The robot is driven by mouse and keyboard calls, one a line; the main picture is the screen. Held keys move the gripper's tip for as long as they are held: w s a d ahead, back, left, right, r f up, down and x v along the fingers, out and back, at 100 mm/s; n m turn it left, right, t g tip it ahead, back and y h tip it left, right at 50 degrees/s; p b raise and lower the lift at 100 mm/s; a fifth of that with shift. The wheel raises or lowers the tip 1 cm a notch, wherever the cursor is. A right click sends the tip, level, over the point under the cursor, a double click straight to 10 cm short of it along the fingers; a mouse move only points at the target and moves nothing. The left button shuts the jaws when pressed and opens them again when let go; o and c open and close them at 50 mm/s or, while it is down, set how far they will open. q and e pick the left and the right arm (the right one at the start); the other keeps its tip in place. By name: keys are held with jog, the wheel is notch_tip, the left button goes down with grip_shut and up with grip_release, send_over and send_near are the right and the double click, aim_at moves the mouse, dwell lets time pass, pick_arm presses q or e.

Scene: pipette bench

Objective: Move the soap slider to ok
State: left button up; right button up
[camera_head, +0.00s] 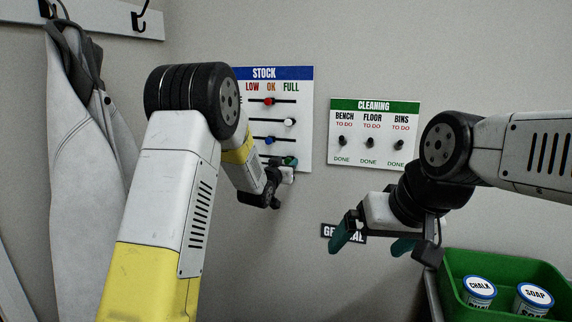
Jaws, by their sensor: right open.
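The STOCK board (305,135) hangs on the wall with columns LOW, OK and FULL. Its row names are mostly hidden behind my left arm, so I cannot tell which slider is soap. My right gripper (370,244) is open and empty, away from the board.
A CLEANING board (374,155) with black knobs hangs to the right. A dark label plate (328,231) is partly behind my right gripper. A green bin (470,262) at lower right holds CHALK (479,289) and SOAP (534,297) tins. A grey coat (85,150) hangs at left.

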pick_arm(q)
grip_shut()
dwell(1.2)
